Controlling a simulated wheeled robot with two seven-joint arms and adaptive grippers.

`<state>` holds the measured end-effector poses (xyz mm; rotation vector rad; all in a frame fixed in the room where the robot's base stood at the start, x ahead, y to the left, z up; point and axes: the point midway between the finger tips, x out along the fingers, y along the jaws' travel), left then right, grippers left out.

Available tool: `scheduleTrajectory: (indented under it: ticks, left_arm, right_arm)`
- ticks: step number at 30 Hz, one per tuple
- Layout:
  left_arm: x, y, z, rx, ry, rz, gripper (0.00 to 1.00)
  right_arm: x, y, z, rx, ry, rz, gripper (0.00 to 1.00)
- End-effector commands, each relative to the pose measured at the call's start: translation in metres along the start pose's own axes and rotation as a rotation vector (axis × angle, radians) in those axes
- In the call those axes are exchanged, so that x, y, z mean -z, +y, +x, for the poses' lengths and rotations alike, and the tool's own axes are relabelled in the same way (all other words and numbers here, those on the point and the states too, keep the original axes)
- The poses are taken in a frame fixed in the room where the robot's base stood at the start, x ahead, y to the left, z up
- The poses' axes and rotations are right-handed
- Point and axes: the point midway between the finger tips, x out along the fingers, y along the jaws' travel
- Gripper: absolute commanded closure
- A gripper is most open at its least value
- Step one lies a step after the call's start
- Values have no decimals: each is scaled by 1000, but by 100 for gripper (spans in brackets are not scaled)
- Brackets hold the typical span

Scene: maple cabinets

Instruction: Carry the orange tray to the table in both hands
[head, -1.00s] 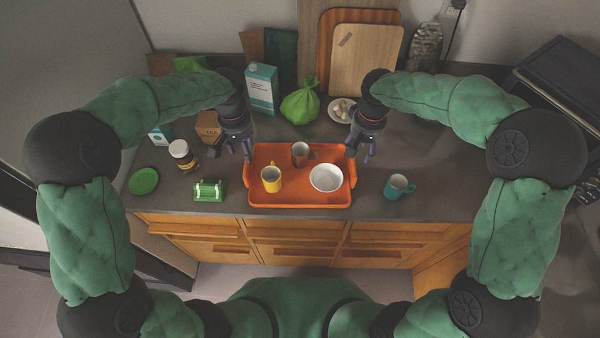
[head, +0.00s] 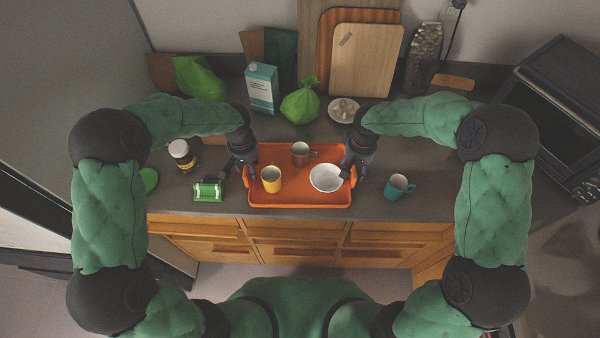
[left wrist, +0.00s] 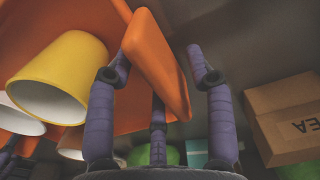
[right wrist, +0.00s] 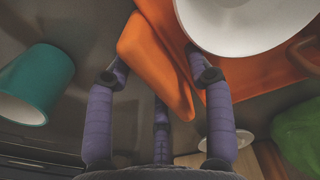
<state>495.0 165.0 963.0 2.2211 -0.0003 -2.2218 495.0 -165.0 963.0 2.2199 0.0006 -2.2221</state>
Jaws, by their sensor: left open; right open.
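The orange tray (head: 290,199) lies on the dark counter near its front edge. It holds a yellow mug (head: 271,180), a brown-red mug (head: 300,153) and a white bowl (head: 325,177). My left gripper (head: 244,173) is open at the tray's left end; in the left wrist view the tray's orange handle (left wrist: 155,62) lies between its fingers. My right gripper (head: 352,170) is open at the right end; in the right wrist view the other handle (right wrist: 155,62) lies between its fingers. Neither gripper is closed on a handle.
A teal mug (head: 398,187) stands right of the tray. A green-labelled item (head: 207,191) and a jar (head: 183,154) are at the left. A carton (head: 261,88), green bag (head: 300,102) and small plate (head: 343,110) stand behind. Cutting boards (head: 365,60) lean on the wall.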

Motion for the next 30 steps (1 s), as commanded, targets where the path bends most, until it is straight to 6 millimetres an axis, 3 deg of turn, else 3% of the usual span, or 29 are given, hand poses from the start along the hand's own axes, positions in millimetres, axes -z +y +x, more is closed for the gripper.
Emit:
scheduleTrajectory:
  ticks: [6, 11, 12, 30]
  left_arm:
    - [0, 0, 0, 0, 0, 0, 50]
    - [0, 0, 0, 0, 0, 0, 95]
    - [0, 0, 0, 0, 0, 0, 100]
    - [1, 0, -10, 0, 2, -1, 100]
  right_arm:
    - [0, 0, 0, 0, 0, 0, 50]
    - [0, 0, 0, 0, 0, 0, 95]
    - [0, 0, 0, 0, 1, 0, 100]
    - [1, 0, -10, 0, 2, 1, 100]
